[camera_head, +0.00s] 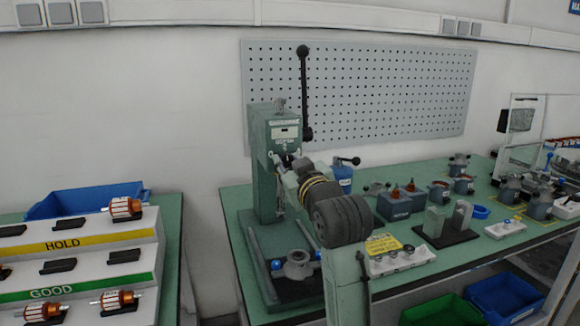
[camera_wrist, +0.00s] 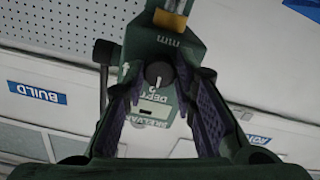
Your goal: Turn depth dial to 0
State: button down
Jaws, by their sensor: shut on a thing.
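The green press (camera_head: 280,135) stands upright on the bench, with a long black lever at its right side. My gripper (camera_head: 283,165) is at the front of its head, below the label plate. The wrist view shows the dark round depth dial (camera_wrist: 158,74) on the press face, beside the DEPTH lettering. My gripper (camera_wrist: 158,78) has one finger on each side of the dial and is shut on it. The dial has a pale mark, but its setting is too small to read. In the head view my arm and gripper hide the dial.
A round grey part (camera_head: 296,265) lies on the press base. A stepped HOLD/GOOD rack (camera_head: 85,262) is at left. A pegboard (camera_head: 360,95) is behind.

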jog(key=n+b, duration=0.2)
jog(key=n, duration=0.3)
jog(key=shift+f, duration=0.1)
jog(key=n+b, duration=0.3)
jog(key=n, duration=0.2)
jog(key=shift+n, duration=0.4)
dwell(0.3)
jog(key=c, duration=1.3)
grip_release()
jog(key=v, duration=1.2)
